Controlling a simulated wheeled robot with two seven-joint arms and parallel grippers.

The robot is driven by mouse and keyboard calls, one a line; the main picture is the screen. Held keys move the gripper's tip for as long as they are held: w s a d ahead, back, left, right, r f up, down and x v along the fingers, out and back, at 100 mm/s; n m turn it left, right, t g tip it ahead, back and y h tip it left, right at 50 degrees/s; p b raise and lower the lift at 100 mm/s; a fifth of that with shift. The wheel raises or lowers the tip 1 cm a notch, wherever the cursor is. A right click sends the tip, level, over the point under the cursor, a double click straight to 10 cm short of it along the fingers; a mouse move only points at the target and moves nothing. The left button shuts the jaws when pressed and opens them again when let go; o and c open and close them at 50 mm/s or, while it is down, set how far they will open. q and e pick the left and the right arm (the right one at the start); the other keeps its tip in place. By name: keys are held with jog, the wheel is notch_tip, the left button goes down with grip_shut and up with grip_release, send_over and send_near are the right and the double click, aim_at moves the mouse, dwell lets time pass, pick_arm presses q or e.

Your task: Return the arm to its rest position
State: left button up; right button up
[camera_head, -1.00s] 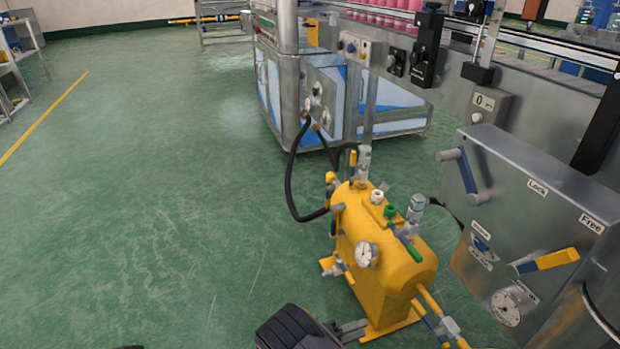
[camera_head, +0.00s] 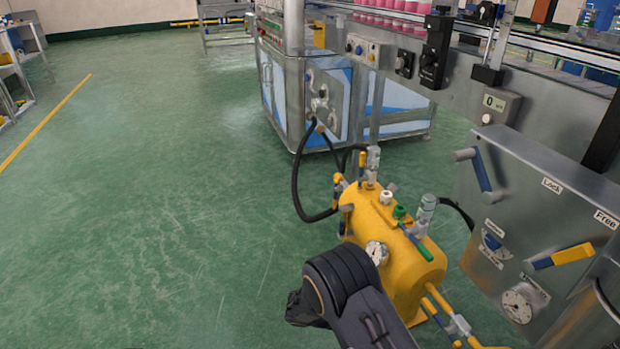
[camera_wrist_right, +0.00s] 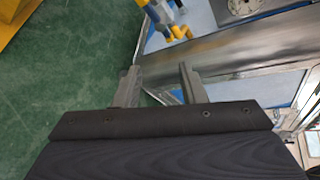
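My black arm (camera_head: 345,285) rises from the bottom edge of the head view, in front of the yellow tank's lower left side. I take it to be my right arm. Its gripper cannot be made out in the head view. In the right wrist view my right gripper (camera_wrist_right: 157,78) has its two grey fingers apart, with nothing between them. Green floor and a metal cabinet show beyond the fingers. My left gripper is not in view.
The yellow tank (camera_head: 405,262) with gauge and valves stands close beside the arm. A steel control panel (camera_head: 535,215) with levers is at the right. A machine cabinet (camera_head: 345,100) with black hoses stands behind. The green floor (camera_head: 150,200) at left is clear.

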jog(key=s+d+r+m+g+y, duration=0.1)
jog(key=s+d+r+m+y, duration=0.2)
jog(key=s+r+m+y, duration=0.4)
jog(key=s+d+r+m+g+y, duration=0.25)
jog(key=s+r+m+y, duration=0.2)
jog(key=r+m, duration=0.45)
jog(key=s+a+r+m+t+y, duration=0.1)
jog(key=s+r+m+t+y, duration=0.35)
jog(key=m, duration=0.45)
jog(key=s+a+r+m+t+y, duration=0.1)
jog(key=s+r+m+t+y, duration=0.15)
jog(key=s+m+t, duration=0.4)
notch_tip(320, 180, up, 36)
jog(key=m+g+p, duration=0.1)
jog(key=g+p, duration=0.1)
jog(key=p, duration=3.3)
jog(key=shift+s+r+m+h+p, duration=0.25)
jog(key=shift+s+m+h+p, duration=0.1)
jog(key=shift+p, duration=0.05)
